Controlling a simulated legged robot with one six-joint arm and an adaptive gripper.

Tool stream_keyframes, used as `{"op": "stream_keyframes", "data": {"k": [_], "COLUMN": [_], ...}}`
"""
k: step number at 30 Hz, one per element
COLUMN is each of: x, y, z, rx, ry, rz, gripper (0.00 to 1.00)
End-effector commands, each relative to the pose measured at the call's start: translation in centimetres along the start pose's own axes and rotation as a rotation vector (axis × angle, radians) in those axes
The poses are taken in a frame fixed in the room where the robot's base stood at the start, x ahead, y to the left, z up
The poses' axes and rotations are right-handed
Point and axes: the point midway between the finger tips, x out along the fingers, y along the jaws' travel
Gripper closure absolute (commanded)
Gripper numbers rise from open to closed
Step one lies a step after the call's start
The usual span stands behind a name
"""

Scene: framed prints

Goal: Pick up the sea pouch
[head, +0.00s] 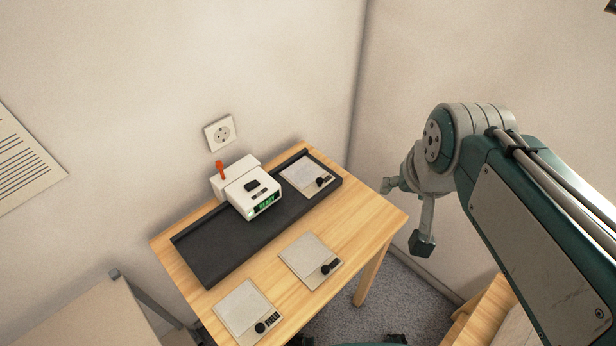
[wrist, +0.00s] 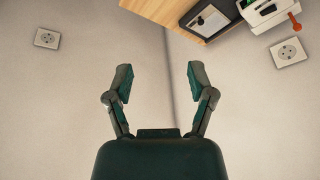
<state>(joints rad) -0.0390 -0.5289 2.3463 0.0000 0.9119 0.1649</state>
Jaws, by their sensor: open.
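Three flat, pale square pieces, each with a small black item at one corner, could be pouches. One (head: 302,178) lies at the far right end of the black tray. One (head: 305,257) lies on the bare wood at the front right, and one (head: 243,308) at the front left. I cannot tell which is the sea pouch; their markings are too small to read. My gripper (head: 405,214) is open and empty in the air to the right of the table, apart from all three. In the wrist view its two fingers (wrist: 158,78) are spread before bare wall.
A white device (head: 245,188) with a green display and an orange lever stands on the black tray (head: 210,250). The wooden table (head: 345,235) stands in a wall corner, with a socket (head: 220,132) above. Another pale surface (head: 90,315) is at the lower left.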

Motion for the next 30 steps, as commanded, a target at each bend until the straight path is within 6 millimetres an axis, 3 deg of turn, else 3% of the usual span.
{"op": "stream_keyframes", "data": {"k": [14, 23, 30], "x": [5.8, 11.5, 17.0], "y": [-4.0, -6.9, -9.4], "z": [-7.9, -11.6, -13.6], "rx": [0.217, 0.352, 0.459], "ry": [-0.141, -0.222, -0.281], "rz": [0.020, 0.057, 0.099], "gripper": [0.29, 0.29, 0.29]}}
